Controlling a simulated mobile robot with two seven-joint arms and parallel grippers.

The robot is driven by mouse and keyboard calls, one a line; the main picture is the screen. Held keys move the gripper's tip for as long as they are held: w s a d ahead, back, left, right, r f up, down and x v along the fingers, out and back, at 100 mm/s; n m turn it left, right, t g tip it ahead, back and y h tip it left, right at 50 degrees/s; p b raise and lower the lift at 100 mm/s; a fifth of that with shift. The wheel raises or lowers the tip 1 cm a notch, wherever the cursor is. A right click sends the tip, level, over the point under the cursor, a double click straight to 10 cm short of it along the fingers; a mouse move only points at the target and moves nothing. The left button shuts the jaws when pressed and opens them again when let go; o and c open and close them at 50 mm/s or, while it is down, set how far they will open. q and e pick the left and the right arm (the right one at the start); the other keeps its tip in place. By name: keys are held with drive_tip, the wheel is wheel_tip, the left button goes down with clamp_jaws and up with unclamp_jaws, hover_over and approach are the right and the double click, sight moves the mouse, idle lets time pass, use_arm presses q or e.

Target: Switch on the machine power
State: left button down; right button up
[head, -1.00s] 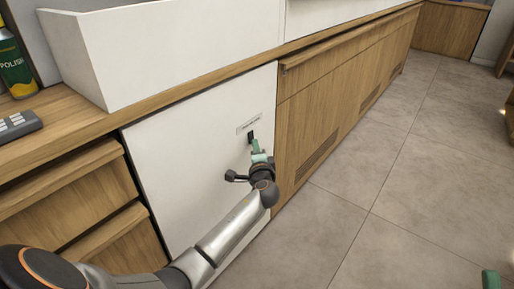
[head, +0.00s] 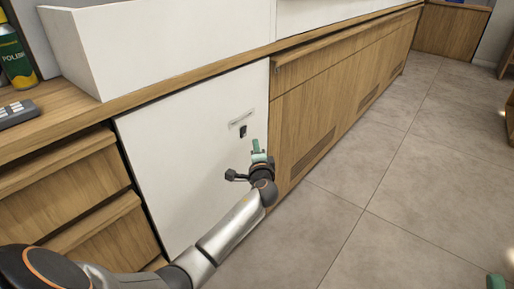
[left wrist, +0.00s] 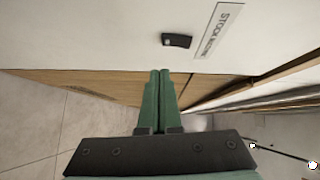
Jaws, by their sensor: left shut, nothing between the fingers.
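A small black power switch (head: 243,131) sits on the white machine panel (head: 180,150), just below a label strip (head: 241,118). In the left wrist view the switch (left wrist: 176,41) is a dark block beside the label (left wrist: 219,30), which reads "STOCK MACHINE". I cannot tell whether the switch is on or off. My left gripper (head: 257,145) is shut and empty, below and right of the switch and apart from it. Its green fingertips (left wrist: 160,73) are together in the left wrist view. A green bit of my right gripper (head: 495,281) shows at the lower right; its jaws cannot be made out.
Wooden drawers (head: 75,205) stand left of the panel, and wooden cabinet doors (head: 335,105) run to the right. A counter above holds a grey keypad-like device (head: 17,113) and a polish can (head: 15,62). The tiled floor (head: 420,190) on the right is clear.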

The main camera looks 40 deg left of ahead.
use_arm(q)
drive_tip(key=f+p+v, duration=0.1)
drive_tip(key=p+v, duration=0.1)
drive_tip(key=v, duration=0.8)
drive_tip(key=shift+d+f+p, duration=0.2)
drive_tip(key=shift+f+p, duration=0.1)
